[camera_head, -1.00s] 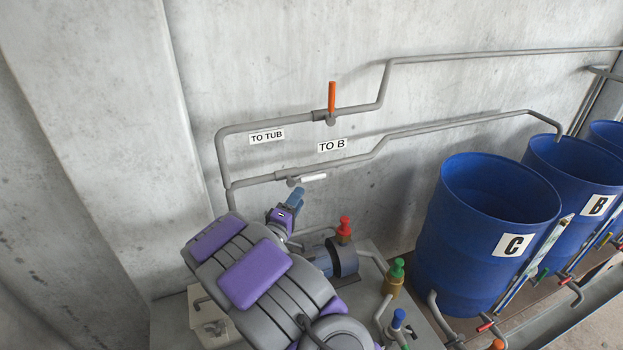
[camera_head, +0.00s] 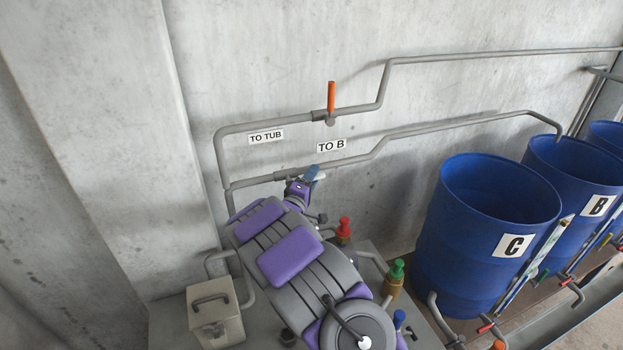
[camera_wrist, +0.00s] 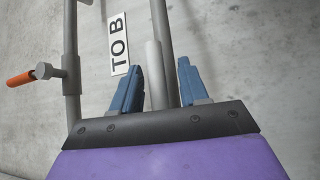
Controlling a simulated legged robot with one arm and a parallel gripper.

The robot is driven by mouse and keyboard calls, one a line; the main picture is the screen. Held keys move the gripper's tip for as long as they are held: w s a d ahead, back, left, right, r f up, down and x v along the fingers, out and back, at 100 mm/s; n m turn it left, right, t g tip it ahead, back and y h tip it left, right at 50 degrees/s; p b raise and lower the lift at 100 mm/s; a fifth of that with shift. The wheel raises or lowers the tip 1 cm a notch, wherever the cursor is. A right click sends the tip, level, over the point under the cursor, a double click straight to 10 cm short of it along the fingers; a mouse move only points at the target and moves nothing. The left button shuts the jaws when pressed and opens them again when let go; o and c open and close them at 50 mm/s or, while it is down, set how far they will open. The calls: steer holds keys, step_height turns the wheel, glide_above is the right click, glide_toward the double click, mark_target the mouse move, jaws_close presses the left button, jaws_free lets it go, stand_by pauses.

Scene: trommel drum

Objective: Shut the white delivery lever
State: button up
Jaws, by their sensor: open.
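The white delivery lever (camera_head: 320,177) is on the lower grey pipe, below the "TO B" sign (camera_head: 331,146). Only a small pale end of it shows past my gripper (camera_head: 309,174) in the head view. In the wrist view, my gripper (camera_wrist: 159,68) is open, with one blue finger on each side of a pale grey-white bar (camera_wrist: 154,75). This bar looks like the lever and lies along the pipe. I cannot tell whether a finger touches it. The lever's pivot is hidden behind the gripper.
Red (camera_head: 344,227) and green (camera_head: 397,269) valve knobs stand below. Blue drum C (camera_head: 470,250) is at the right. The concrete wall is close behind the pipes.

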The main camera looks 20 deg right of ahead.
steer(key=shift+d, duration=0.2)
steer(key=shift+d, duration=0.25)
steer(key=shift+c, duration=1.4)
jaws_close()
